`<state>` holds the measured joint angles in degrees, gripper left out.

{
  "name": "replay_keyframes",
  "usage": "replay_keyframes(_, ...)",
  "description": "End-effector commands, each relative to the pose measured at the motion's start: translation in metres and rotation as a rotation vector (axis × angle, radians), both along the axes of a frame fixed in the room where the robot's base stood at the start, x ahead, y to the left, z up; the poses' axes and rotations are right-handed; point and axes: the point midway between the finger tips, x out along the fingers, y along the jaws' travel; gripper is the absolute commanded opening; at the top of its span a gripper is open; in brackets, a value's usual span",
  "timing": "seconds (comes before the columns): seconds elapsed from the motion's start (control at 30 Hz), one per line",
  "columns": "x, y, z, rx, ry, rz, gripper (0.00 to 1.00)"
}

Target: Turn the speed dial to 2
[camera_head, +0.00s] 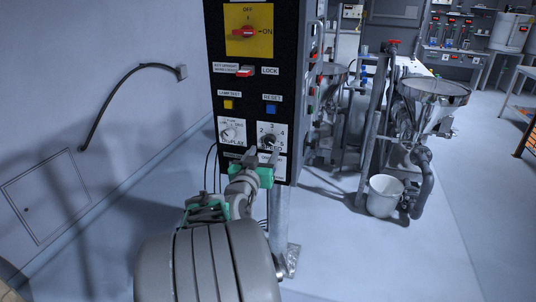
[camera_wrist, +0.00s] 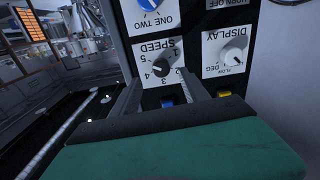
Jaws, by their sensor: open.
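The speed dial (camera_head: 268,140) is a dark round knob on a white numbered plate, low on the right of the black control panel (camera_head: 290,60). It also shows in the wrist view (camera_wrist: 161,63), where the panel appears upside down. I cannot read for certain which number its pointer faces. My gripper (camera_head: 262,156) is open just below the dial in the head view. In the wrist view my two grey fingers (camera_wrist: 164,84) stand apart, one to each side of the dial's direction. They appear clear of the knob; I cannot tell how far.
A white display knob (camera_head: 229,134) sits left of the dial. A yellow button (camera_head: 229,104) and a blue reset button (camera_head: 270,109) lie above. A red switch (camera_head: 243,33) tops the panel. A white bucket (camera_head: 384,195) and metal hopper (camera_head: 435,92) stand to the right.

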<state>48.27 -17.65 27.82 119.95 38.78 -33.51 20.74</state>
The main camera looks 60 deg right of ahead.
Motion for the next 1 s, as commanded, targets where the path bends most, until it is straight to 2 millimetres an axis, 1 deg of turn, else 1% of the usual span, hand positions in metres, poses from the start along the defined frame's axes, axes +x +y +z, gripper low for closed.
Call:
replay_keyframes(0.03,0.000,-0.010,0.003,0.003,0.000,-0.004,0.53)
replay_keyframes(0.1,0.003,-0.024,0.003,0.003,0.001,-0.002,0.53)
replay_keyframes(0.2,0.007,-0.042,0.002,0.004,0.000,-0.001,0.53)
replay_keyframes(0.3,0.011,-0.054,0.002,0.004,0.001,0.002,0.53)
replay_keyframes(0.4,0.012,-0.059,0.002,0.002,-0.001,0.003,0.53)
replay_keyframes(0.6,0.013,-0.059,0.001,0.002,-0.001,0.004,0.53)
replay_keyframes(0.67,0.013,-0.059,0.001,0.002,-0.001,0.004,0.49)
replay_keyframes(1.0,0.013,-0.059,0.001,0.003,0.001,0.004,0.21)
